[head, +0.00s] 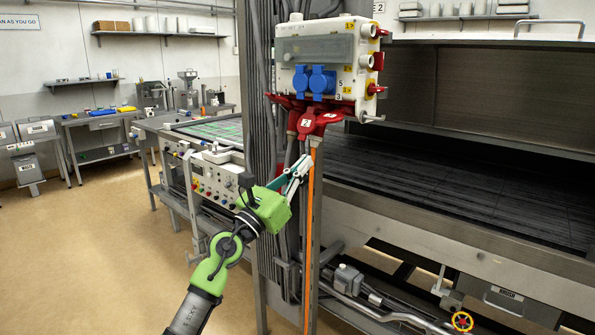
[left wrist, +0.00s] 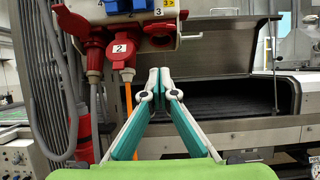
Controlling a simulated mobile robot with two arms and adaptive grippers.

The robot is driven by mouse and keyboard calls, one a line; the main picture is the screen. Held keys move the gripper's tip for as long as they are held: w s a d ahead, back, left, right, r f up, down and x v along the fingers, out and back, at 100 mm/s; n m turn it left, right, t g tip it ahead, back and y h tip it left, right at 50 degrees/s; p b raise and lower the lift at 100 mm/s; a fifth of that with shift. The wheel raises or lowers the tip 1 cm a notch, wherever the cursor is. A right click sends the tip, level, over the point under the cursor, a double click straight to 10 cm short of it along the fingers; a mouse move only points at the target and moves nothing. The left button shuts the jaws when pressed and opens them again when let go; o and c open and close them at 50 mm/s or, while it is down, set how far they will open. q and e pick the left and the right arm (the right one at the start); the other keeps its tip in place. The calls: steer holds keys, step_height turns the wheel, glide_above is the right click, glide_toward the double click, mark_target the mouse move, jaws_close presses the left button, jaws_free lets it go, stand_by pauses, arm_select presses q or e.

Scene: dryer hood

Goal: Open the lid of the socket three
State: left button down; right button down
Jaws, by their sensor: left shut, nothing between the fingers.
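A white socket box (head: 345,60) is mounted on the column, with two blue sockets (head: 322,80) on its front and red sockets along its underside. The label 3 is on the box's lower right edge, and the red socket three (head: 330,118) hangs below it. In the left wrist view socket three (left wrist: 158,30) is at the top, right of the red plug marked 2 (left wrist: 122,50).
An orange cable (head: 310,200) runs down the column from plug 2, and grey cables (left wrist: 45,70) hang to the left. The open dryer hood (head: 470,95) and its dark bed lie to the right. A control panel (head: 215,178) stands left of the column.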

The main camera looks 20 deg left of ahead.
mark_target(328, 119)
arm_select(q)
steer(key=w+d+r+p, duration=0.1)
steer(key=w+r+p, duration=0.2)
steer(key=r, duration=0.3)
steer(key=shift+w+d, duration=0.3)
steer(key=shift+d, duration=0.05)
